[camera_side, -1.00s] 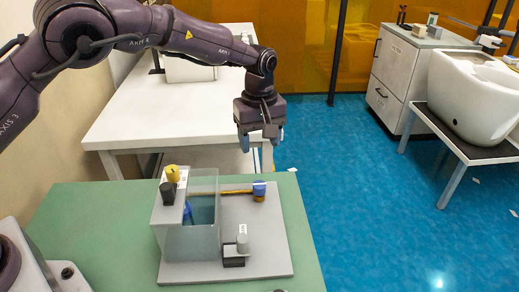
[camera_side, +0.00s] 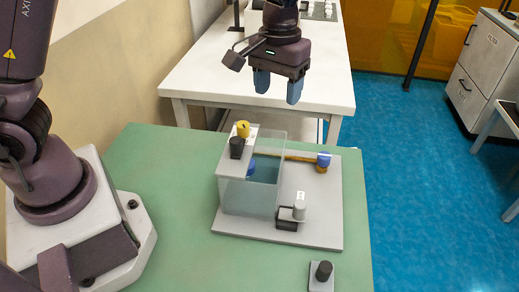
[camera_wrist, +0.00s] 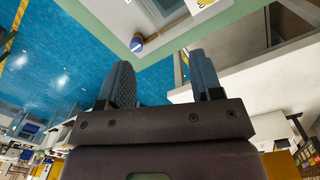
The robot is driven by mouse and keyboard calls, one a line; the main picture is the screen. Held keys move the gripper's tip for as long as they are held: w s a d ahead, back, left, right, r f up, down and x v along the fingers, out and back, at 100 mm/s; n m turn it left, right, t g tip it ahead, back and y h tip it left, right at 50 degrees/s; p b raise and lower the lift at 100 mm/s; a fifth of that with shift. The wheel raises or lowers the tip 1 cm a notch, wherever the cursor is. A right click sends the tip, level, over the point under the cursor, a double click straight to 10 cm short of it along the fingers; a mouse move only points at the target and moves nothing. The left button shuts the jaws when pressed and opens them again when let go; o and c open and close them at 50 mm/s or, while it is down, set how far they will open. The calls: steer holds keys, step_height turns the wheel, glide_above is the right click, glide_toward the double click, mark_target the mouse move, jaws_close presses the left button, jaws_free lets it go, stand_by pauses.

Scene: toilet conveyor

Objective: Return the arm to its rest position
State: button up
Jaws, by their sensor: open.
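My gripper (camera_side: 278,87) is open and empty, its two blue-grey fingers apart and hanging down. In the side view it is above and behind the clear tank (camera_side: 232,196), in front of the white table. In the wrist view the spread fingers (camera_wrist: 161,82) have nothing between them. The tank stands on a grey board on the green table. A yellow knob (camera_side: 243,129) and a dark cylinder (camera_side: 236,148) are on its top plate. A yellow rod (camera_side: 298,158) runs to a blue-capped piece (camera_side: 323,160), which also shows in the wrist view (camera_wrist: 138,43).
The green table (camera_side: 183,250) carries the grey board (camera_side: 325,220), with a grey cylinder (camera_side: 299,206) on it. A small black knob (camera_side: 324,270) stands on a grey base near the front. A white table (camera_side: 195,80) is behind. Blue floor is clear at right.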

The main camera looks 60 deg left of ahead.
steer(key=s+a+r+m+t, duration=0.2)
steer(key=s+r, duration=0.3)
steer(key=s, duration=0.5)
steer(key=s+a+r+m+t, duration=0.2)
steer(key=s+r, duration=0.4)
steer(key=s, duration=0.4)
steer(key=shift+s+a+r+t, duration=0.3)
steer(key=shift+s+a+t, duration=0.1)
steer(key=shift+a+t, duration=0.5)
